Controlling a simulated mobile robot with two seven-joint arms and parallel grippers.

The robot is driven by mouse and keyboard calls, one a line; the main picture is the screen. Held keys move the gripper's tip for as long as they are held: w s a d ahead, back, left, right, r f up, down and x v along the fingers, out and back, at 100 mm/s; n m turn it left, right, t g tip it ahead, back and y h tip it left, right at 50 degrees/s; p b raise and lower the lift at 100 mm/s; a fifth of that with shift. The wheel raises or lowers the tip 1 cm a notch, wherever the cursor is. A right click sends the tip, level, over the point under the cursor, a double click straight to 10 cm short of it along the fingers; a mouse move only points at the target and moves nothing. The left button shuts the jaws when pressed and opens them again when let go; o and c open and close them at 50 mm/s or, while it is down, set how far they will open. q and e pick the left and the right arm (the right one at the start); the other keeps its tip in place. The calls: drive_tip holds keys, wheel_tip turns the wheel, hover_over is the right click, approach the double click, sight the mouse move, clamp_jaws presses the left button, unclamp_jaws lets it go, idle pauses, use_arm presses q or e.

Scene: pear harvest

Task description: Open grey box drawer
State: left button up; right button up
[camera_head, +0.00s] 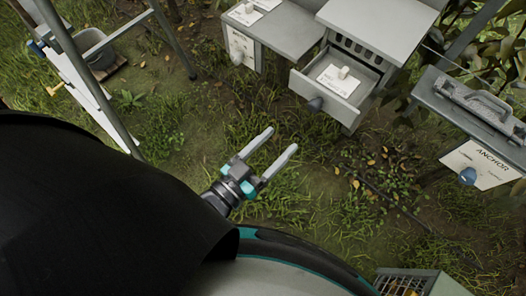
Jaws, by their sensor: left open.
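The grey box (378,18) stands at the upper right, with a row of dark slots in its front. Its drawer (352,114) is pulled part way out. The drawer front carries a dark rounded knob (315,104). A white card and a small pale object (342,72) lie inside the drawer. My left gripper (282,139) is open and empty, its two pale fingers pointing up and right toward the drawer. It is below and left of the knob and apart from it. My right gripper is not in view.
A grey table-like unit (290,32) adjoins the box on its left. A panel labelled ANCHOR (480,165) with a blue knob stands at the right. A ladder and a bucket (98,52) are at the upper left. A crate (432,284) is at the bottom right. Open grass lies between.

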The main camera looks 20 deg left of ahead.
use_arm(q)
drive_tip(key=shift+v, duration=1.95)
wheel_tip(320, 180, down, 17)
drive_tip(key=s+a+g+y+b, duration=0.1)
drive_tip(key=s+a+g+y, duration=0.1)
drive_tip(key=a+g+y, duration=0.15)
drive_tip(key=s+a+f+g+y+b, duration=0.1)
drive_tip(key=s+a+f+g, duration=0.1)
drive_tip(key=s+f+g, duration=0.4)
drive_tip(key=s+a+f+g+y+b, duration=0.1)
drive_tip(key=s+f+g, duration=0.5)
drive_tip(key=s+f, duration=0.7)
wheel_tip(320, 180, down, 3)
drive_tip(key=shift+a+f+y, duration=0.15)
drive_tip(key=shift+a+y, duration=0.3)
drive_tip(key=shift+a, duration=0.75)
